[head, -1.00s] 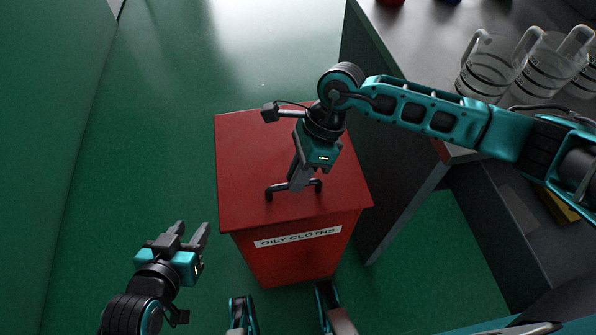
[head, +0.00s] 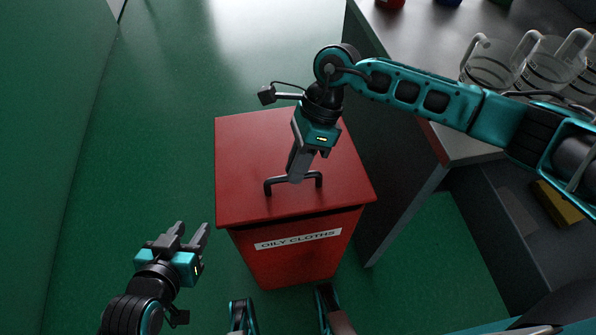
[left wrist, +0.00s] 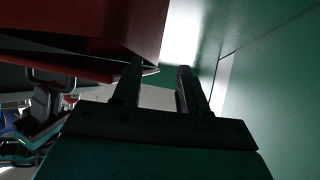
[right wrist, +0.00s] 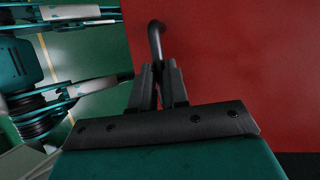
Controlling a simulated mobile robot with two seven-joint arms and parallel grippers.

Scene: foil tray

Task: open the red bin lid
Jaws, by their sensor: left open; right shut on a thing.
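The red bin (head: 300,265) stands on the green floor with an "OILY CLOTHS" label (head: 298,239) on its front. Its red lid (head: 243,150) is tilted up slightly at the front, with a thin dark gap under the front edge. My right gripper (head: 295,179) is shut on the dark bar handle (head: 271,187) on the lid. The handle (right wrist: 154,38) also shows between the fingers in the right wrist view. My left gripper (head: 193,236) is open and empty, left of the bin's front. The bin's inside is hidden.
A grey counter (head: 395,45) stands close to the bin's right side, with several glass jugs (head: 490,62) on it. A yellow object (head: 558,203) lies on a lower shelf at right. A green wall (head: 45,120) is at left. The floor between wall and bin is clear.

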